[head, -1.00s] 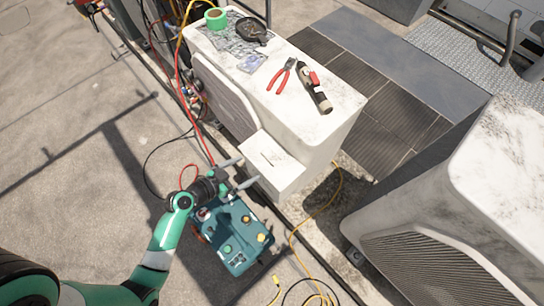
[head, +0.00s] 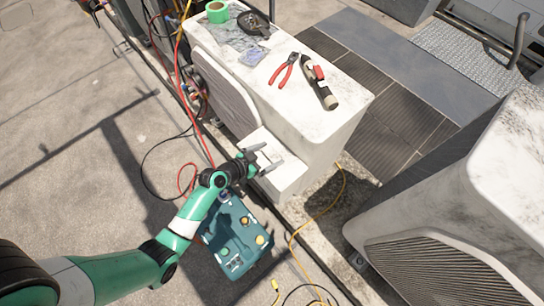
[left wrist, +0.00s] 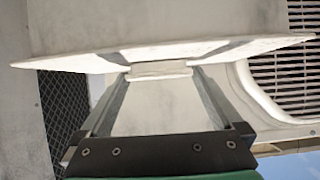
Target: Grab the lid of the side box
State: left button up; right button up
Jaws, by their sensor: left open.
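The side box (head: 290,182) is a white box on the side of the white condenser (head: 320,125). In the left wrist view its pale lid (left wrist: 75,63) spans the upper middle as a wide flared slab. A small light tab (left wrist: 161,69) shows at the lid's near edge. My left gripper (head: 269,158) is over the top of the side box, open. In the left wrist view its two fingers (left wrist: 163,76) reach up to the lid edge, one on each side of the tab. I cannot tell whether they touch it. My right gripper is not in view.
Red pliers (head: 284,70), a dark tool with a red part (head: 318,82) and green tape (head: 217,12) lie on the condenser top. A teal case (head: 238,246) sits on the ground below my left arm. Cables run around it. Another unit (head: 470,200) stands at right.

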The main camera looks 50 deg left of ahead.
pick_arm(q)
jog(key=shift+c, duration=0.6)
jog(key=c, duration=1.2)
jog(key=shift+r, duration=0.1)
